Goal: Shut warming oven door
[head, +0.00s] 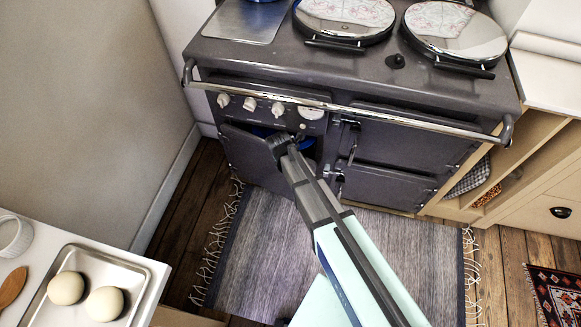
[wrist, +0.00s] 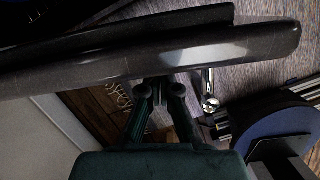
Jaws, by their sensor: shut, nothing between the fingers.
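The warming oven door (head: 245,155) is the dark door at the lower left of the grey range cooker (head: 350,75). It stands ajar, swung out on its left side, with the opening on its right. My gripper (head: 281,142) is shut and empty at the door's right, free edge, by the opening. In the wrist view my closed fingers (wrist: 160,92) are against or very close to a long dark edge (wrist: 220,52), which looks like the door. Contact is not certain. A blue round item (head: 305,143) shows inside the oven, partly hidden by my gripper.
A chrome rail (head: 370,112) runs across the cooker front above the doors. Other oven doors (head: 385,185) on the right are shut. A grey fringed rug (head: 260,250) lies in front. A counter with a tray (head: 55,300) of two round pale items is at lower left.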

